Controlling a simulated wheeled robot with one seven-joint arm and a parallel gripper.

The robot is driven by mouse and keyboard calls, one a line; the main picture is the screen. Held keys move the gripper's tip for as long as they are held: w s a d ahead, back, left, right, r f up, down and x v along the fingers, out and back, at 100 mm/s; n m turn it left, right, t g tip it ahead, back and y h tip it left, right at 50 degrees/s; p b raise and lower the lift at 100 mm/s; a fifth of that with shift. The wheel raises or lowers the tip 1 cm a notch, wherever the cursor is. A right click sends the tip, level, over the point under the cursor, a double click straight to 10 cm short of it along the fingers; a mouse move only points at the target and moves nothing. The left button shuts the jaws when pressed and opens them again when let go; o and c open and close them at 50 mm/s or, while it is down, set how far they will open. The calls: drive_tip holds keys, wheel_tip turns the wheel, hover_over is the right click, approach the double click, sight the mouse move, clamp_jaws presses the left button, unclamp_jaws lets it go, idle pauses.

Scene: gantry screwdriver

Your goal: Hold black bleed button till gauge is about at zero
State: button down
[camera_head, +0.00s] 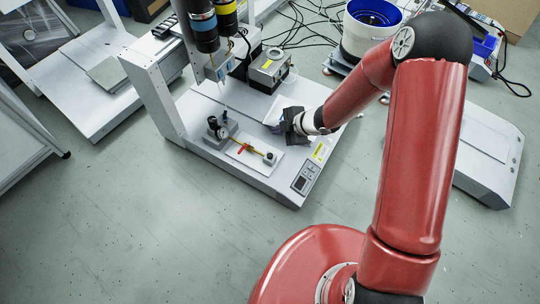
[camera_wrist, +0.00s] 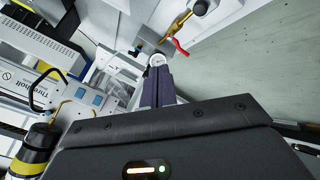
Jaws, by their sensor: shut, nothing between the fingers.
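A small round gauge with a white face (camera_head: 222,133) sits on a grey block at the left of a white plate on the gantry machine's base. It also shows in the wrist view (camera_wrist: 157,60), just beyond my fingertips; its needle is too small to read. A dark knob (camera_head: 212,121) stands beside the gauge; I cannot tell whether it is the bleed button. A red-handled valve (camera_head: 242,148) on a brass line lies right of the gauge. My gripper (camera_head: 288,125) is shut and empty, to the right of the gauge. Its closed fingers show in the wrist view (camera_wrist: 157,86).
The gantry's upright (camera_head: 155,98) stands left of the gauge, with dark cylinders (camera_head: 203,25) hanging above. A metal box (camera_head: 270,68) stands behind. A keypad panel (camera_head: 305,179) is at the base's front right corner. The floor in front is clear.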

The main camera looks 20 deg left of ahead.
drive_tip(key=shift+s+a+f+n+g+y, duration=0.4)
drive_tip(key=shift+s+a+f, duration=0.3)
drive_tip(key=shift+a+f, duration=0.05)
drive_tip(key=shift+f, duration=0.15)
drive_tip(key=b, duration=0.8)
hover_over(273, 157)
wheel_tip(273, 157, down, 8)
drive_tip(key=shift+f, duration=0.3)
idle(1.0)
drive_tip(key=shift+f, duration=0.4)
